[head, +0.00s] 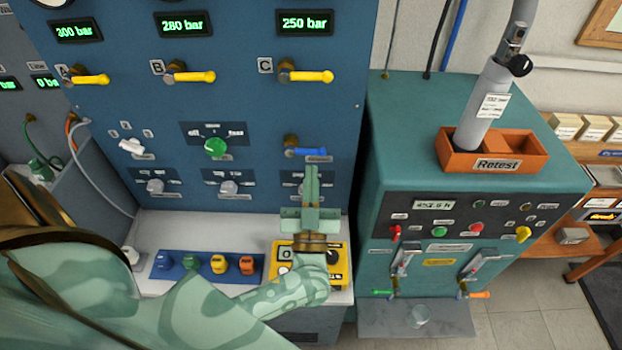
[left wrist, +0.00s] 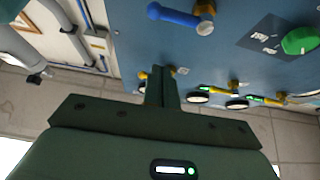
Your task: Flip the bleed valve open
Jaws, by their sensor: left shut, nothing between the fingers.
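The blue lever (head: 308,152) on the blue panel, which looks like the bleed valve, lies level and points right from its brass body. It also shows as a blue handle (left wrist: 172,15) at the top of the left wrist view. My left gripper (head: 312,172) is shut and empty, its fingers pointing up at the panel just below the lever. In the left wrist view the shut fingers (left wrist: 160,75) stand apart from the blue handle. The gripper hides part of the knob and label below the lever. My right gripper is not in view.
Yellow levers A (head: 90,79), B (head: 195,76) and C (head: 310,75) lie level above. A green knob (head: 215,147) sits left. A yellow box (head: 340,270) is under my wrist. A teal cabinet (head: 400,130) with an orange tray (head: 525,160) stands right.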

